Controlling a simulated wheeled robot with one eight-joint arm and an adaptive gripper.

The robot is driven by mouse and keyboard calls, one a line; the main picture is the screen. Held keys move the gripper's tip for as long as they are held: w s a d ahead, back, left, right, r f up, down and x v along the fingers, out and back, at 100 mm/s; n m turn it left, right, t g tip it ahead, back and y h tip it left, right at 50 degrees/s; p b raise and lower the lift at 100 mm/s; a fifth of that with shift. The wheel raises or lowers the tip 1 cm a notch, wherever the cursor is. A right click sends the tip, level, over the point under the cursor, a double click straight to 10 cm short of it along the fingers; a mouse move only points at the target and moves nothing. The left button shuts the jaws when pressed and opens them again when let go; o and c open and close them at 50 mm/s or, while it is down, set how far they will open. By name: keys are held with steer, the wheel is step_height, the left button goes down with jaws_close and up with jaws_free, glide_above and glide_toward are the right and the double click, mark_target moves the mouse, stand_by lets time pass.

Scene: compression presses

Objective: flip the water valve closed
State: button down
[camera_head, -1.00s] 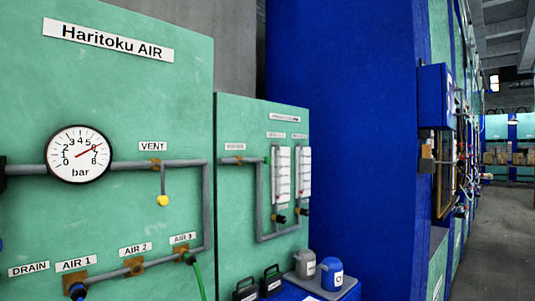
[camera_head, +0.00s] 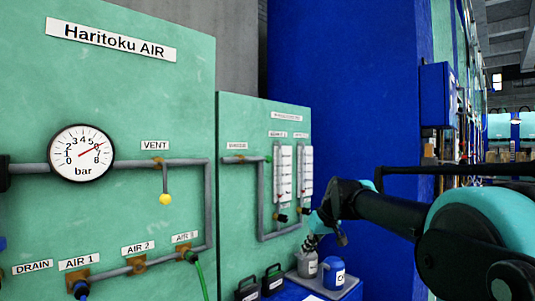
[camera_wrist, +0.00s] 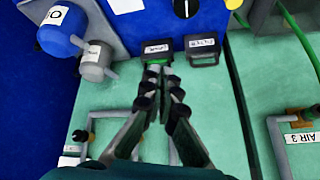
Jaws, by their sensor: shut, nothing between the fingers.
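The smaller green panel (camera_head: 235,215) carries a grey pipe, a small brass fitting (camera_head: 240,159) under an unreadable label, and two clear flow tubes (camera_head: 284,178) with dark knobs (camera_head: 281,217) below. I cannot tell from the labels which part is the water valve. My gripper (camera_head: 312,242) hangs in front of this panel's lower right, near the canisters. In the wrist view its fingers (camera_wrist: 161,88) converge, empty, over the panel near two black handled boxes (camera_wrist: 203,50). A dark knob (camera_wrist: 80,135) and grey pipe show at lower left there.
A grey canister (camera_head: 307,265) and a blue canister (camera_head: 334,276) stand on a tray below my gripper. The larger green panel (camera_head: 120,110) has a gauge (camera_head: 81,153), a yellow-ended vent lever (camera_head: 165,199) and air hoses. A blue wall (camera_head: 345,80) stands behind my arm.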

steer(key=w+a+r+n+t+y, duration=0.1)
steer(key=w+a+r, duration=0.15)
steer(key=r, duration=0.85)
steer(key=w+a+r+n+y, duration=0.15)
steer(key=w+r, duration=0.25)
steer(key=r, duration=0.7)
steer(key=s+a+r+n+y, duration=0.1)
steer(key=r, duration=0.8)
steer(key=s+a+r+n+t, duration=0.1)
steer(key=s+r, duration=0.1)
steer(key=r, duration=0.8)
steer(key=shift+a+y, duration=0.35)
steer(key=shift+f, duration=0.1)
steer(key=s+d+f+x, duration=0.1)
steer(key=f+x, duration=0.1)
steer(key=x, duration=1.1)
